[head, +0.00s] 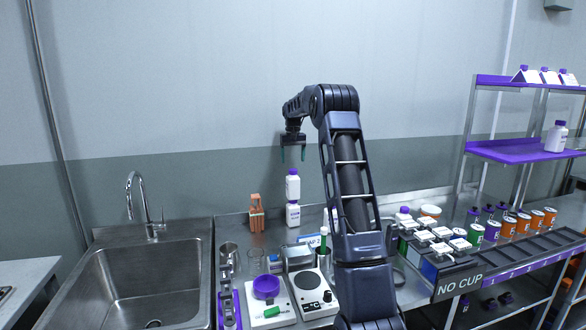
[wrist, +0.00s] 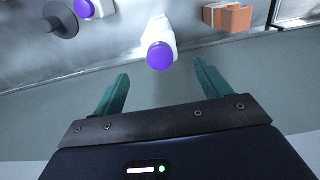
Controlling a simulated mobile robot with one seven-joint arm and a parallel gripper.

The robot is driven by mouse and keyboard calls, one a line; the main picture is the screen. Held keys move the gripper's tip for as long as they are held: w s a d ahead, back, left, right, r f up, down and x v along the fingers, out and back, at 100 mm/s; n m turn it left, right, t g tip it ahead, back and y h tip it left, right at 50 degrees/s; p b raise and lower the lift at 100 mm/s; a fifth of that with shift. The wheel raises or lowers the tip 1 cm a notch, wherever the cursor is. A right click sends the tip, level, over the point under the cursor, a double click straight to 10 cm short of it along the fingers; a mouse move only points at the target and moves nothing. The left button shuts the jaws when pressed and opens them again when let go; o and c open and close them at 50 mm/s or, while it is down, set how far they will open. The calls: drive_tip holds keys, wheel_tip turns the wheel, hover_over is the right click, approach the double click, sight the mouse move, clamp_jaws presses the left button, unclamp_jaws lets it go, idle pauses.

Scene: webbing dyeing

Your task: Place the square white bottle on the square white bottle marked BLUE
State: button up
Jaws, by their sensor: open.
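Two square white bottles stand one above the other near the wall in the head view. The upper bottle (head: 292,186) has a purple cap and looks upright. It appears to rest on the lower bottle (head: 292,215), whose label is too small to read. My gripper (head: 293,155) is open and empty, fingers pointing down, above the upper bottle and apart from it. In the wrist view the upper bottle (wrist: 160,45) shows its purple cap beyond the green fingertips of my gripper (wrist: 160,80), not between them. The lower bottle is mostly hidden there.
An orange block-like item (head: 256,213) stands left of the stack. A sink (head: 150,285) is further left. Scales (head: 314,293), a purple bowl (head: 266,287) and a green-capped tube (head: 323,240) stand in front. Another white bottle (head: 556,137) is on the purple shelf (head: 515,151).

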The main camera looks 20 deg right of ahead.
wheel_tip(320, 180, up, 2)
drive_tip(key=shift+r, duration=0.1)
drive_tip(key=s+a+r+t, duration=0.1)
drive_tip(key=s+r, duration=0.2)
drive_tip(key=s, duration=0.7)
drive_tip(key=s+a+r+t, duration=0.15)
drive_tip(key=s+r, duration=0.25)
drive_tip(key=s, duration=0.5)
drive_tip(key=s+a+r, duration=0.2)
drive_tip(key=s+r, duration=0.1)
drive_tip(key=s, duration=0.7)
drive_tip(key=s+f, duration=0.4)
drive_tip(key=s, duration=0.5)
drive_tip(key=s+a+f+t, duration=0.1)
drive_tip(key=s+f, duration=0.2)
drive_tip(key=s, duration=0.7)
drive_tip(key=s+f+t, duration=0.1)
drive_tip(key=s+f, duration=0.3)
drive_tip(key=s, duration=0.5)
drive_tip(key=shift+s+a+f, duration=0.15)
drive_tip(key=shift+s+f, duration=0.15)
drive_tip(key=shift+f, duration=0.05)
